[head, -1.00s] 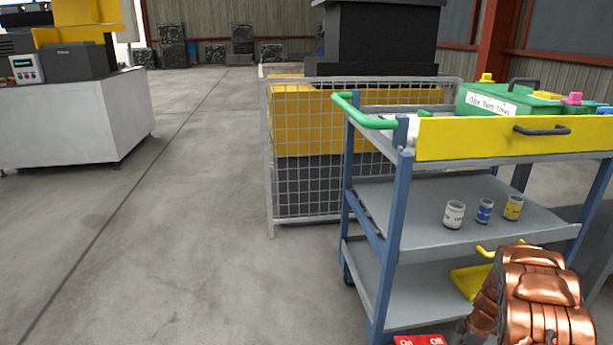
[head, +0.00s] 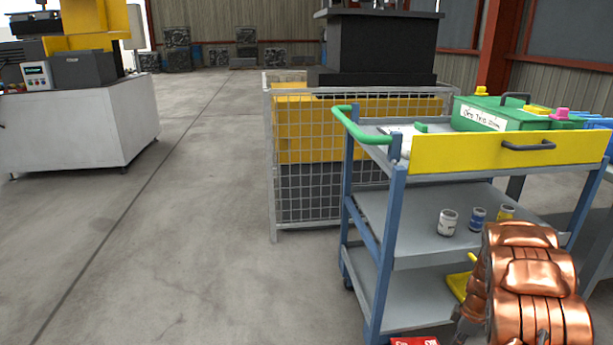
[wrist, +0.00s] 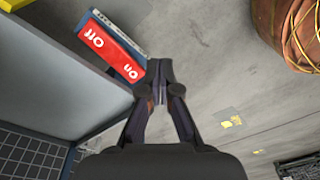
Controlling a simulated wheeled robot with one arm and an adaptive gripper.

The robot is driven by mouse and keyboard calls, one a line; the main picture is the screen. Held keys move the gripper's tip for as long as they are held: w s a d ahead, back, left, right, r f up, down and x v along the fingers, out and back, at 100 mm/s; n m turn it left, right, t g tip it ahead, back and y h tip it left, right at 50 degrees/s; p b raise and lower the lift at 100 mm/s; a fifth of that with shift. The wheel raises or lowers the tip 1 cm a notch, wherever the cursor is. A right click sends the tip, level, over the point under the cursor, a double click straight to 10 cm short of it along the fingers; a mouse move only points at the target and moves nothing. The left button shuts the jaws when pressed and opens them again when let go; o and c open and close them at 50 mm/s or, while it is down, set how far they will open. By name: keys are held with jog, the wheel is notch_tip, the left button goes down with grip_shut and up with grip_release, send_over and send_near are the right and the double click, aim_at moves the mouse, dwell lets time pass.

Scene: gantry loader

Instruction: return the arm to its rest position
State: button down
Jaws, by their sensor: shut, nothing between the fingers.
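My gripper (wrist: 160,84) shows in the wrist view, its dark fingers closed together with nothing between them. It is beside a red On/Off label (wrist: 112,52) on a blue-edged part of the trolley. I cannot tell whether the fingertips touch the trolley. In the head view the fingers are not clearly seen. A copper-coloured ribbed form (head: 530,275) stands at the lower right there, in front of the trolley.
A blue-framed trolley (head: 470,150) with a green handle stands at right, carrying several small cans (head: 447,222) and a green box (head: 505,110). Behind it is a mesh fence (head: 310,190). A white machine cabinet (head: 75,130) stands left. The floor (head: 180,220) between is clear.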

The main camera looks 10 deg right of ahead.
jog(key=s+a+r+m+p, duration=0.25)
jog(key=a+r+p, duration=0.3)
jog(key=r, duration=0.65)
jog(key=s+a+r+m+g+p, duration=0.1)
jog(key=s+a+r+p, duration=0.35)
jog(key=r, duration=0.75)
jog(key=s+a+r+m+p, duration=0.15)
jog(key=a+r+p, duration=0.35)
jog(key=a+r, duration=0.55)
jog(key=s+a+r+m+p, duration=0.1)
jog(key=s+a+r+p, duration=0.3)
jog(key=s+r, duration=0.3)
jog(key=s+a+r+m+p, duration=0.2)
jog(key=s+a+r+p, duration=0.2)
jog(key=s+r+p, duration=0.2)
jog(key=s+a+r+m+g+h+p, duration=0.1)
jog(key=s+a+r+p, duration=0.3)
jog(key=s+r, duration=0.4)
notch_tip(320, 180, up, 2)
jog(key=shift+s+a+r+m+p, duration=0.1)
jog(key=shift+s+a+m+p, duration=0.25)
jog(key=shift+m+p, duration=0.2)
